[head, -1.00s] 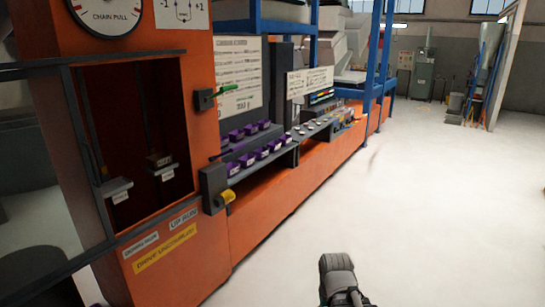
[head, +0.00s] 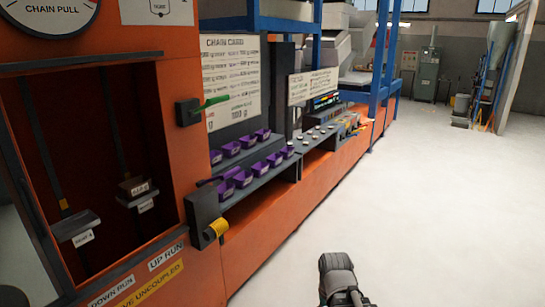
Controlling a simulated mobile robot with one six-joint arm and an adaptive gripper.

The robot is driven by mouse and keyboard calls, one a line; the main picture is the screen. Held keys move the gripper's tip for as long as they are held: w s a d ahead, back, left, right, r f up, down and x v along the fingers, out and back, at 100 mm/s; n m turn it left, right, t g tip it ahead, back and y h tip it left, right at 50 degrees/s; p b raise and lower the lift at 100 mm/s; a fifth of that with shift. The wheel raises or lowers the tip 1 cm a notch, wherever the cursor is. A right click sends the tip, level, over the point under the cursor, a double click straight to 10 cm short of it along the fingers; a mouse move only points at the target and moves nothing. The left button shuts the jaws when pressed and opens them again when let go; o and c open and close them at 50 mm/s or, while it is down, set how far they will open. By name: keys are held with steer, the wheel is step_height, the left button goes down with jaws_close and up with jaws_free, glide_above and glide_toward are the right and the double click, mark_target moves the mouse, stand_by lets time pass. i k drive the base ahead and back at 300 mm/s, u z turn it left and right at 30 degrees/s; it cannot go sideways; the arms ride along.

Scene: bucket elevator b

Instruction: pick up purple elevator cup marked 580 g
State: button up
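Several purple elevator cups stand in two rows on a dark stepped shelf (head: 262,177) in the orange machine. One cup in the front row (head: 242,179) and one in the back row (head: 247,142) show pale labels. The labels are too small to read, so I cannot tell which cup is marked 580 g. My arm shows at the bottom centre, well apart from the cups and over the floor. I cannot make out its fingertips or whether they hold anything.
The orange cabinet (head: 168,90) at left holds an open bay with two small trays. A chain card (head: 232,75) hangs behind the cups. White floor at right is clear.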

mark_target(287, 153)
steer(key=i, duration=3.5)
steer(key=u, duration=0.05)
